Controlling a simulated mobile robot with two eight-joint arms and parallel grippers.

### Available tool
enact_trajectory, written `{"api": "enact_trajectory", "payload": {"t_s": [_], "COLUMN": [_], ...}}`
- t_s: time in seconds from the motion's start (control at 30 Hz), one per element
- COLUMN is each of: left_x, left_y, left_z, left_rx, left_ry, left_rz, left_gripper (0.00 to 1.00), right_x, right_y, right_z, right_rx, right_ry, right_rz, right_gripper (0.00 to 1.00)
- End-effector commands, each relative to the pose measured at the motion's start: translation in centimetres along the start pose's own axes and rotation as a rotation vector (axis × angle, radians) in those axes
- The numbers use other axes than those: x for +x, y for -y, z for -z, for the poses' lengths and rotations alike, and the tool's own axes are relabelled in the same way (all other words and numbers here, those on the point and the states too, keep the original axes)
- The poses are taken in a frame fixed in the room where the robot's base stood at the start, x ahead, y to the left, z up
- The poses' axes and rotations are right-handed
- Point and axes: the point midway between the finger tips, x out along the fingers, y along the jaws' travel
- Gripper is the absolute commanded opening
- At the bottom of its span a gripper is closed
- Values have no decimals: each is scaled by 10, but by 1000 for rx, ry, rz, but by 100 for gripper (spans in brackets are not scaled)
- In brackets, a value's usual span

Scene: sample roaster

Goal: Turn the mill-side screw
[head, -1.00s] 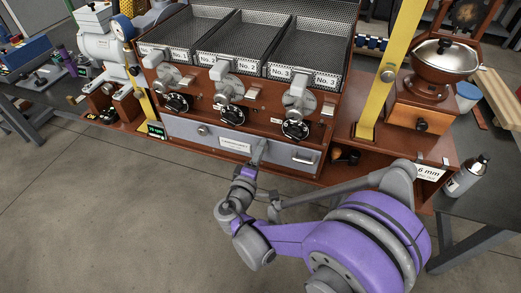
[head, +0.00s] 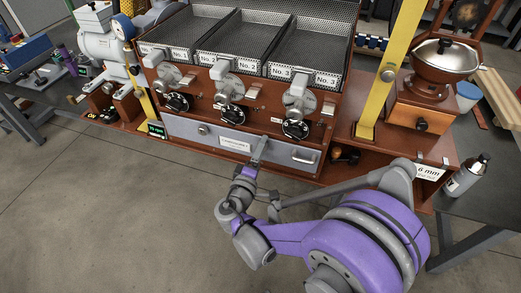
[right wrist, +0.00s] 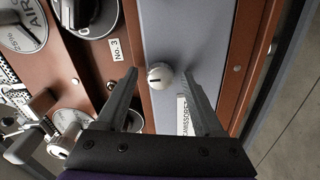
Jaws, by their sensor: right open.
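The grey front panel (head: 222,142) below the roaster's dials carries a round slotted screw (head: 203,130) at its left. In the right wrist view, a pale slotted screw (right wrist: 159,76) stands on the panel (right wrist: 185,30), beside its label. This appears to be the mill-side screw; in the head view my gripper seems to hide it. My right gripper (head: 263,143) is at the panel's right half. In the right wrist view my right gripper (right wrist: 161,82) is open, with the screw between its fingertips, apart from both. Whether the tips reach its depth is unclear. My left gripper is not in view.
A bar handle (head: 303,158) is right of my gripper on the panel. Black dials (head: 295,129) sit just above. A yellow post (head: 388,70) and the mill (head: 418,95) stand to the right. The floor in front is clear.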

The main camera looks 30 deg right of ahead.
Motion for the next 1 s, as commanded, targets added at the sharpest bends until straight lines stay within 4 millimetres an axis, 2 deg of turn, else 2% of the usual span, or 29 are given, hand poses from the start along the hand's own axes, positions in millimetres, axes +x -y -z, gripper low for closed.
{"api": "enact_trajectory", "payload": {"t_s": [0.13, 0.23, 0.5, 0.7, 1.0], "left_x": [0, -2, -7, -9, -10], "left_y": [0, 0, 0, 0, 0], "left_z": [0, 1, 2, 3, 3], "left_rx": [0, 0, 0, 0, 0], "left_ry": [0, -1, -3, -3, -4], "left_rz": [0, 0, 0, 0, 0], "left_gripper": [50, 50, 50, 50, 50], "right_x": [-4, -16, -70, -99, -108], "right_y": [0, 0, 0, 0, 0], "right_z": [0, 1, 2, 1, 0], "right_rx": [0, 0, 1, 0, 0], "right_ry": [-1, -3, -6, -3, 0], "right_rz": [0, 1, 2, 1, 0], "right_gripper": [69, 69, 69, 69, 69]}}
